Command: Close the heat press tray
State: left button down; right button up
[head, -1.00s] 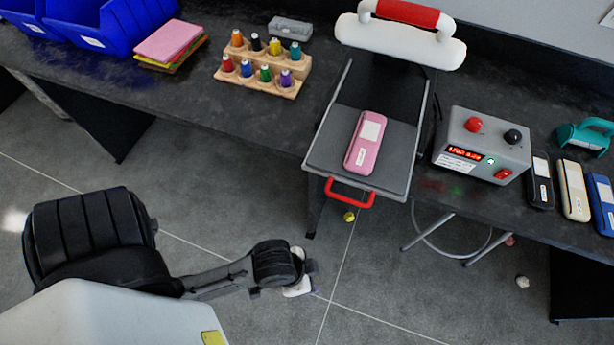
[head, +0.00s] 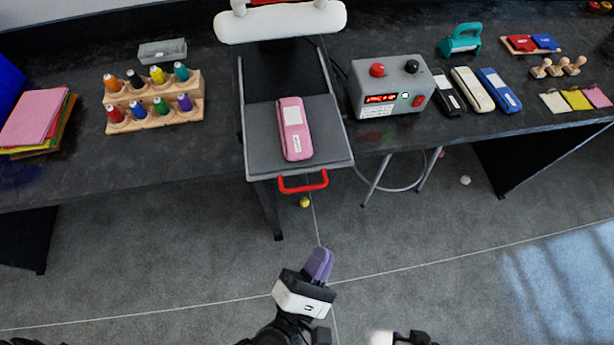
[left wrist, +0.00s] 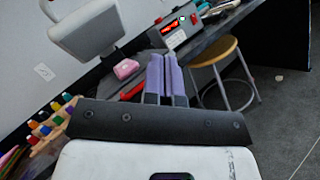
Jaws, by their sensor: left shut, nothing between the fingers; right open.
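The heat press tray (head: 265,155) is pulled out toward me from under the white press head (head: 290,24) in the head view. A pink case (head: 294,128) with a white label lies on it. The tray's red handle (head: 303,182) is at its front edge. My left gripper (head: 319,264), with purple fingers, is shut and empty, below and in front of the handle, apart from it. In the left wrist view its fingers (left wrist: 167,77) point toward the pink case (left wrist: 126,69) and the handle (left wrist: 132,91).
A grey control box (head: 389,87) stands right of the tray, with several cases beside it. A wooden rack of thread spools (head: 154,102) stands left. A stool (left wrist: 221,54) is under the bench at right.

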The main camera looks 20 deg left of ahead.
pick_arm(q)
jog(key=a+f+n+g+y, duration=0.2)
jog(key=a+f+n+y, duration=0.1)
jog(key=a+n+y, duration=0.4)
jog(key=n+g+y+b, duration=0.25)
jog(key=n+y, duration=0.35)
jog(key=n, duration=0.3)
send_near(255, 137)
jog(key=s, duration=0.1)
jog(key=s+d+g, duration=0.1)
jog(key=shift+s+d+f, duration=0.15)
jog(key=shift+s+d, duration=0.05)
jog(key=shift+s, duration=0.2)
jog(key=shift+w+p, duration=0.1)
jog(key=shift+p, duration=0.2)
jog(key=p+x, duration=0.2)
jog(key=x, duration=1.1)
jog(key=shift+d+p, duration=0.15)
jog(key=shift+p, duration=0.15)
jog(key=shift+w+a+f, duration=0.1)
jog(key=shift+w+a, duration=0.1)
jog(key=shift+w, duration=0.1)
